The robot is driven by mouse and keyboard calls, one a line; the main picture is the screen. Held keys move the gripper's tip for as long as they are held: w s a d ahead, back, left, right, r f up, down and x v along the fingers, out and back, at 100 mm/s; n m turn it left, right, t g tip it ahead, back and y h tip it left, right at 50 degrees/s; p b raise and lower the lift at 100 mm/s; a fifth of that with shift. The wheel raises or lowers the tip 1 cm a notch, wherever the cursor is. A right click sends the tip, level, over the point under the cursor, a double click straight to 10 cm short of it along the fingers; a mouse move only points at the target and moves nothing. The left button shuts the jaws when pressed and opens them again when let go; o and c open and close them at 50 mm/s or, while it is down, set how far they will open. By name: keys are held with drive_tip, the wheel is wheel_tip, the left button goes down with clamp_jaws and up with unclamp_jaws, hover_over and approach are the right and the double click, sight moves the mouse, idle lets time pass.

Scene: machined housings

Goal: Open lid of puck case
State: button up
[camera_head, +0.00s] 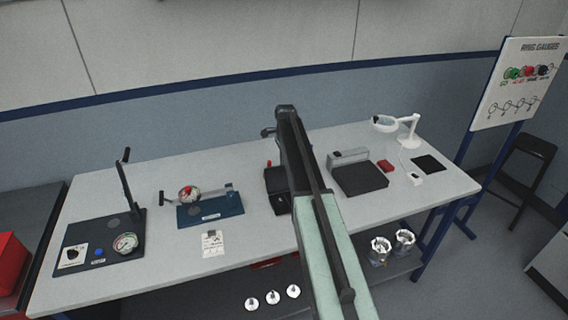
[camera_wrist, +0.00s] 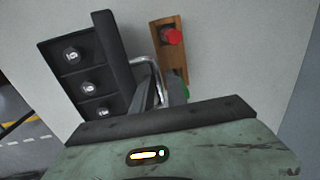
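The puck case (camera_wrist: 60,52) is a black box at the left of the wrist view. Its inside shows, with several round metal-faced pucks in a row of compartments. Its dark lid (camera_wrist: 113,50) stands raised along the right side of the case; its exact angle is unclear. In the head view the case (camera_head: 277,201) is a dark box mid-table, partly hidden by my arm. My gripper (camera_wrist: 150,92) is just right of the lid, its grey fingers close to the lid's side. I cannot tell whether they touch it or how far apart they are.
A wooden block (camera_wrist: 158,50) with a red and a green plug stands right of my gripper. On the table are a dial-gauge stand (camera_head: 125,243), a blue fixture (camera_head: 212,212), a black plate (camera_head: 360,180) and a white lamp (camera_head: 408,130). Bare tabletop lies between them.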

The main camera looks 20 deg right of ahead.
drive_tip(key=r+p, duration=0.7)
drive_tip(key=p, duration=0.1)
drive_tip(key=shift+s+r, duration=0.25)
drive_tip(key=shift+r, duration=0.15)
drive_tip(key=shift+f, duration=0.1)
drive_tip(key=s+a+f+n+b, duration=0.2)
drive_tip(key=s+a+n, duration=0.7)
drive_tip(key=s, duration=0.6)
drive_tip(key=s+a+f+n+b, duration=0.2)
drive_tip(key=s+a+n, duration=0.7)
drive_tip(key=s+a, duration=0.5)
drive_tip(key=shift+s+f+n+g+b, duration=0.4)
drive_tip(key=shift+s+b, duration=0.15)
drive_tip(key=shift+s, duration=0.15)
drive_tip(key=shift+a, duration=0.1)
